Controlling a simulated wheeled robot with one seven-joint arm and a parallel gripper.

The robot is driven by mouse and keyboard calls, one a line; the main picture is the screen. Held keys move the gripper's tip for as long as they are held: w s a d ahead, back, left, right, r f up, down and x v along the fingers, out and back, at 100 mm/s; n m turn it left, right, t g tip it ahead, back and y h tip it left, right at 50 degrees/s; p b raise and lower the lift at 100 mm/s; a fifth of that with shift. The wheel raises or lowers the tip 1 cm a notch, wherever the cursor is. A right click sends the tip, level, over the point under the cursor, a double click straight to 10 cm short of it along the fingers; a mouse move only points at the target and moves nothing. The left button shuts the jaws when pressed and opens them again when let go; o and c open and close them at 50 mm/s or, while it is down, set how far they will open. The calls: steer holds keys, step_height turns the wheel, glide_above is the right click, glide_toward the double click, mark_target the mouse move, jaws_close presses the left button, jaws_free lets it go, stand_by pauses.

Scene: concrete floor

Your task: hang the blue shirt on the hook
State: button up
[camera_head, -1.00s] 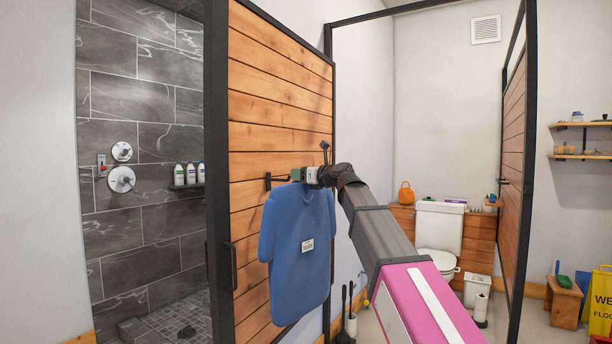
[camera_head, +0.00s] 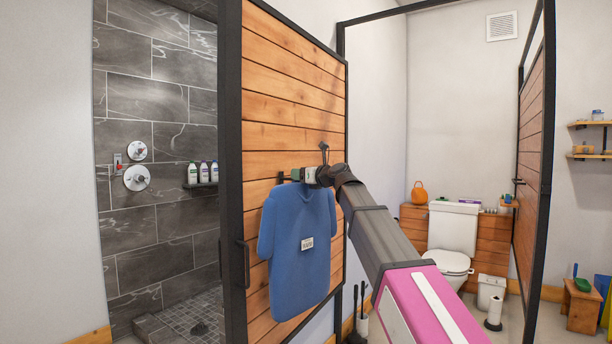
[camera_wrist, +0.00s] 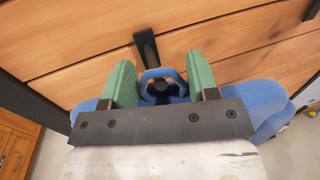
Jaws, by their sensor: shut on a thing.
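The blue shirt (camera_head: 297,250) hangs upright from my gripper (camera_head: 309,174), in front of the wooden door panel. A small white label is on its chest. In the wrist view, my gripper (camera_wrist: 159,66) has its green fingers on either side of the shirt's blue collar ring (camera_wrist: 160,86), and the shoulders spread out to both sides. A black hook (camera_head: 284,178) on the panel sits just left of the gripper. In the wrist view the hook (camera_wrist: 147,46) is just ahead of the collar, with a small gap seeming to remain; whether they touch is unclear.
The wooden panel (camera_head: 290,100) has a black frame and a handle low on its left edge. A tiled shower (camera_head: 150,220) is to the left. A toilet (camera_head: 452,240) stands at the back right. Another black fitting (camera_wrist: 312,8) shows at the wrist view's upper right.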

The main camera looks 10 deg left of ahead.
steer(key=shift+w+a, duration=0.25)
steer(key=shift+a, duration=0.45)
steer(key=shift+w+a+f, duration=0.15)
steer(key=shift+a+f, duration=0.35)
steer(key=shift+f, duration=0.35)
steer(key=o, duration=1.4)
steer(key=shift+f, duration=0.1)
steer(key=shift+d, duration=0.1)
